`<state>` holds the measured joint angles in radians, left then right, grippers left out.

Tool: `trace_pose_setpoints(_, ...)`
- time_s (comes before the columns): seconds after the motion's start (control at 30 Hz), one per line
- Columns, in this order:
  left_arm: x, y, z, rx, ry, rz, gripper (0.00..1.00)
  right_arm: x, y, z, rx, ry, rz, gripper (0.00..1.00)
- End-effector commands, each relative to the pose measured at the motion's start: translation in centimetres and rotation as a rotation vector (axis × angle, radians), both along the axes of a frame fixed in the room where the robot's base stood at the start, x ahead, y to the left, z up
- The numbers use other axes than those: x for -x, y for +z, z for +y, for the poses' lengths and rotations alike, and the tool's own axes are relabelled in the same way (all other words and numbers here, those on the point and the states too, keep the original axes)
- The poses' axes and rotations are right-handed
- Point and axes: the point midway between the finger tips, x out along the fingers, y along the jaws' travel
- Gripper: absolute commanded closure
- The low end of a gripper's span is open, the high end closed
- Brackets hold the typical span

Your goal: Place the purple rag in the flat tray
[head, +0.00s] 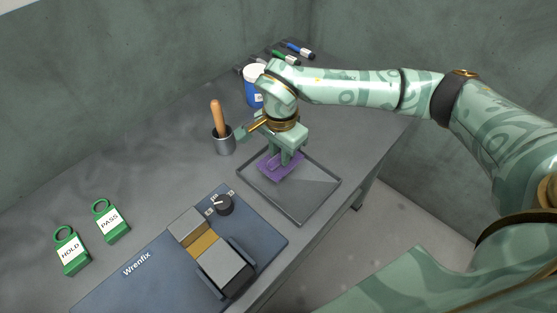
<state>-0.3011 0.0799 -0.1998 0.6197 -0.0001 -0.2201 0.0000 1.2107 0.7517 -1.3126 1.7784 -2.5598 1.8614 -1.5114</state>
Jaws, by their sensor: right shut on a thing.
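The purple rag (272,167) is at the far left part of the flat tray (311,197), inside the outline of its rim. The tray is dark grey, shallow and square, and lies near the table's right edge. My right gripper (284,163) points down over the rag and is shut on it. The rag looks low over the tray floor; I cannot tell whether it touches it. The fingers hide part of the rag. My left gripper does not show.
A blue Wrenfix device (146,284) with a knob stands left of the tray. Green tags (112,222) lie at left, markers (299,50) at the back.

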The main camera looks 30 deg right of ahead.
Motion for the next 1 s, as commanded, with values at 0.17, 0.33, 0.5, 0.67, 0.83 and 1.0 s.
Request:
trace_pose_setpoints(0.17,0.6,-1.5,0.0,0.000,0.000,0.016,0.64,0.2,-3.2,0.2,-0.001,0.004,0.006,1.00)
trace_pose_setpoints(0.33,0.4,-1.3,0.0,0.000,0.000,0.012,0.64,0.1,-2.8,0.2,-0.001,0.003,0.001,1.00)
trace_pose_setpoints(0.5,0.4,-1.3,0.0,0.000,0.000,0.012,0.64,0.2,-3.1,0.2,0.000,0.003,0.002,0.74)
trace_pose_setpoints(0.67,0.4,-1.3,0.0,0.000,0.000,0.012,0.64,0.1,-3.0,0.2,0.000,0.003,0.002,0.57)
trace_pose_setpoints(0.83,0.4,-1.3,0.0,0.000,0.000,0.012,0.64,0.1,-3.0,0.2,0.000,0.003,0.002,0.57)
trace_pose_setpoints(1.0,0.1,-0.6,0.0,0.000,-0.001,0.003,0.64,0.1,-1.0,0.2,0.000,0.003,-0.003,0.57)
